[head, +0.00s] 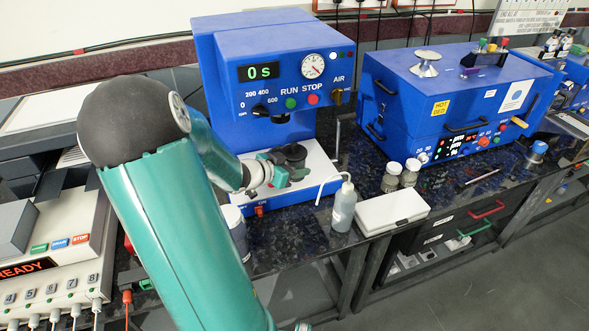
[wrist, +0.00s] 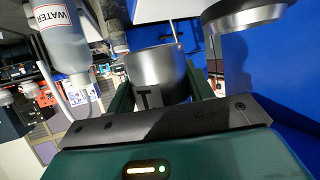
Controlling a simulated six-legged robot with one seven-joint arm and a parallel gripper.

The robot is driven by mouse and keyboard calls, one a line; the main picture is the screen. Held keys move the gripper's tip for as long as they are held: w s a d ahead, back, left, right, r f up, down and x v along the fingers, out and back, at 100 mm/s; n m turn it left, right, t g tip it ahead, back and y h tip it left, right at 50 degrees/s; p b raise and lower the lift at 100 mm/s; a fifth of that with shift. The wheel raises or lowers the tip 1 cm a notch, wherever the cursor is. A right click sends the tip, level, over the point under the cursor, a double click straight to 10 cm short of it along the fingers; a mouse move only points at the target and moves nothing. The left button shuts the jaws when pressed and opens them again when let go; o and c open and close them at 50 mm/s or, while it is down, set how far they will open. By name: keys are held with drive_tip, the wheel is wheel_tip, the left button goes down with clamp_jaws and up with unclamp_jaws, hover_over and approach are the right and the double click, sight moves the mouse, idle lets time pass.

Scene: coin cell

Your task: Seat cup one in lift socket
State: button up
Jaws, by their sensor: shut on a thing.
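My gripper (head: 282,173) is at the front of the blue machine (head: 235,95), over its white base. In the wrist view its two fingers (wrist: 162,88) are shut on a grey metal cup (wrist: 156,70) with a dark mark on its side. A dark round part (head: 291,153) shows just beyond the gripper in the head view. A round part with a metal rim (wrist: 245,14) stands apart from the cup at the upper right of the wrist view. I cannot tell whether either is the lift socket. The cup's underside is hidden.
A wash bottle (head: 343,207) stands close right of the gripper; its WATER label shows in the wrist view (wrist: 55,18). A white box (head: 392,212) and two jars (head: 400,174) stand further right. A white container (head: 234,222) is partly behind my arm.

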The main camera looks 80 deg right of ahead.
drive_tip(key=shift+w+d, duration=0.25)
drive_tip(key=shift+w, duration=0.05)
drive_tip(key=shift+d, duration=0.35)
drive_tip(key=shift+w+d, duration=1)
drive_tip(key=shift+d, duration=0.55)
drive_tip(key=shift+w+d, duration=0.95)
drive_tip(key=shift+d, duration=0.65)
drive_tip(key=shift+w+d, duration=1)
drive_tip(key=shift+d, duration=0.55)
drive_tip(key=shift+f, duration=0.7)
drive_tip(key=shift+a, duration=0.1)
drive_tip(key=o, duration=1.3)
drive_tip(key=v, duration=1.3)
drive_tip(key=shift+w+a, duration=0.15)
drive_tip(key=shift+a, duration=0.15)
